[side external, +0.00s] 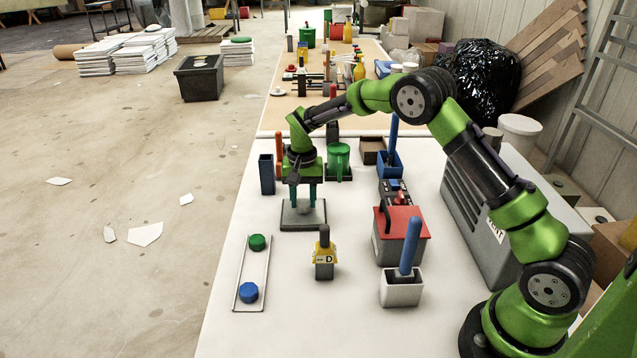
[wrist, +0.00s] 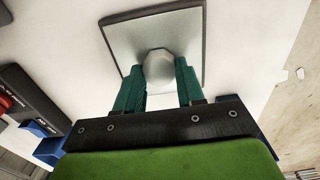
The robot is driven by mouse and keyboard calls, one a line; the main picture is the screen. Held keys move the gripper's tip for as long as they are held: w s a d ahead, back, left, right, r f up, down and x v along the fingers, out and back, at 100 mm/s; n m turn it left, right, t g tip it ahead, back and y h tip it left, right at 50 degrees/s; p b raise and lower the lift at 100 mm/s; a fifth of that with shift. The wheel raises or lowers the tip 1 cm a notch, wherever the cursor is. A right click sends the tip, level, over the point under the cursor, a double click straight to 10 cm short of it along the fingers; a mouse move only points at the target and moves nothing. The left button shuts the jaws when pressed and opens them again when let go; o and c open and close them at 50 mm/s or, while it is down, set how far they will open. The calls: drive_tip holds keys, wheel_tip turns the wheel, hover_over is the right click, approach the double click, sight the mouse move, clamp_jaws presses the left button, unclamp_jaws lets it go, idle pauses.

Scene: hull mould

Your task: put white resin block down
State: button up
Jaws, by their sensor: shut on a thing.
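The white resin block (wrist: 159,64) looks pale grey and many-sided in the wrist view. My gripper (side external: 303,204) points straight down, and its two teal fingers are shut on the block, one on each side. A square grey plate (side external: 303,222) lies on the white table directly below the fingers. In the wrist view the plate (wrist: 188,24) spreads out around the block. The block's underside is hidden, so I cannot tell whether it touches the plate. In the side view the block is hard to make out between the fingers.
A yellow-collared tool marked D (side external: 324,256) stands front right of the plate. A red-topped box (side external: 400,237) is at right.

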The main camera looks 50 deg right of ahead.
drive_tip(key=shift+f, duration=0.2)
drive_tip(key=o, duration=1)
drive_tip(key=shift+o, duration=0.2)
drive_tip(key=shift+r, duration=0.1)
